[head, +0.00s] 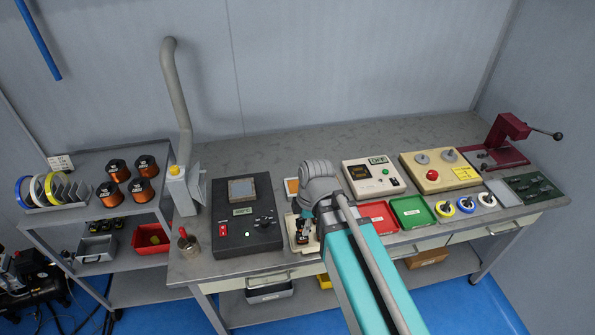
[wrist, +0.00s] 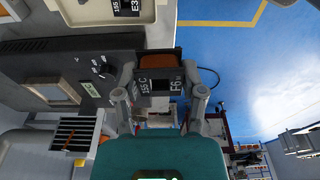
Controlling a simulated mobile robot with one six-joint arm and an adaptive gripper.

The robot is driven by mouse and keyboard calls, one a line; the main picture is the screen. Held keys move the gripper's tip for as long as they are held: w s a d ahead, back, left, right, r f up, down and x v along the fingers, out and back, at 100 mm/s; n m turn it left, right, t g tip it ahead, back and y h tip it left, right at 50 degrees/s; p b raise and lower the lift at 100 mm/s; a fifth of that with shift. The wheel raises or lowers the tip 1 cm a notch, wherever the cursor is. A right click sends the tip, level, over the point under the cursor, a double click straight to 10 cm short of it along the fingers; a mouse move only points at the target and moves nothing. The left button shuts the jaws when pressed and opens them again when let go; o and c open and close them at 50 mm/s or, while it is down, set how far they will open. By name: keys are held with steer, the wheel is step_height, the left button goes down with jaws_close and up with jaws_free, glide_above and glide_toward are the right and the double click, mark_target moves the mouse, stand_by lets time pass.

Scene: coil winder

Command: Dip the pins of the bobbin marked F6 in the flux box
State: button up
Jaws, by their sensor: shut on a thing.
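My gripper (wrist: 164,95) is shut on the bobbin marked F6 (wrist: 160,83), with one finger on each side of it. The bobbin has a black labelled face reading 155 C and F6, and a copper-brown part above it in the wrist view. Its pins cannot be made out. In the head view my arm covers most of the gripper, over or near a cream tray (head: 291,233) in front of the teal link. Another bobbin, marked E3 (wrist: 130,6), sits in that tray in the wrist view. A small box with orange contents (head: 292,186), possibly the flux box, stands behind the tray.
A black solder unit (head: 246,226) stands left of the tray. A red tray (head: 377,217) and a green tray (head: 412,211) lie to the right. A cream control box (head: 371,178) stands behind them. A fume pipe (head: 177,95) rises at left.

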steer(key=shift+w+d, duration=0.1)
steer(key=shift+w, duration=0.1)
steer(key=b, duration=0.5)
glide_above(297, 187)
step_height(297, 187, down, 5)
steer(key=shift+w+d+f, duration=0.1)
steer(key=shift+w+d, duration=0.05)
steer(key=shift+f, duration=0.15)
steer(key=shift+f+b, duration=2.05)
steer(key=shift+b, duration=0.25)
steer(key=shift+f+b, duration=0.8)
steer(key=shift+r, duration=0.2)
steer(key=shift+r+p, duration=2.6)
steer(key=shift+p, duration=0.25)
